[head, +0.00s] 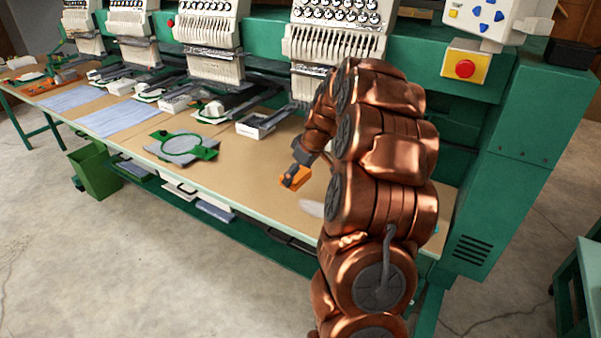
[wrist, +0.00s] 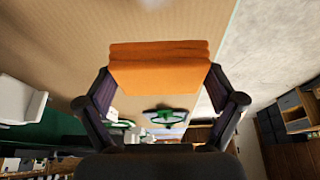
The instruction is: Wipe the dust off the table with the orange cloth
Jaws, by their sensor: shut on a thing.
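The orange cloth (head: 299,177) is a folded block held at the end of my arm, over the front part of the tan table (head: 245,180). My gripper (head: 291,180) is shut on it; in the wrist view the dark fingers press on both sides of the cloth (wrist: 160,66). I cannot tell whether the cloth touches the table. A pale grey dust patch (head: 311,208) lies on the table to the right of and nearer than the cloth, partly behind my arm. A pale smudge also shows at the top edge of the wrist view (wrist: 152,4).
A green embroidery hoop on grey fabric (head: 183,147) lies left of the cloth. An open white box (head: 262,124) stands behind, below the embroidery machine heads (head: 335,45). Blue fabric sheets (head: 120,116) lie farther left. A green bin (head: 95,170) stands on the floor in front.

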